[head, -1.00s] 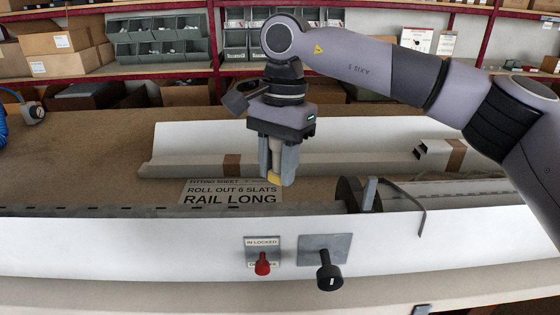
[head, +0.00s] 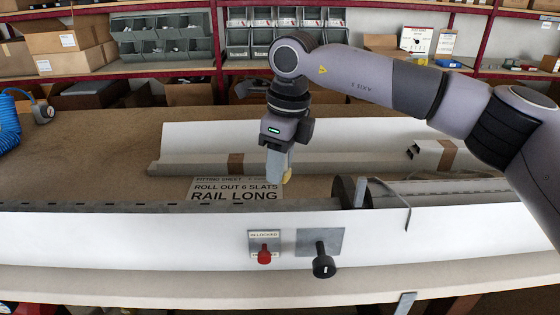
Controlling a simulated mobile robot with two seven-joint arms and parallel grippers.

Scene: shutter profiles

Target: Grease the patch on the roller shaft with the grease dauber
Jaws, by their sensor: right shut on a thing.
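My right gripper (head: 278,165) is shut on the grease dauber, whose yellow tip (head: 287,178) shows beside the fingers. Most of the dauber is hidden by the gripper. It hangs in the air above the bench, to the left of the dark end disc (head: 343,192) of the roller. The roller shaft (head: 440,187) lies to the right of the disc, behind the front white profile and partly hidden by it. I cannot make out the patch on the shaft. My left gripper is not in view.
A bent grey rod (head: 400,200) sticks up near the shaft. Long white profiles (head: 200,140) lie behind.

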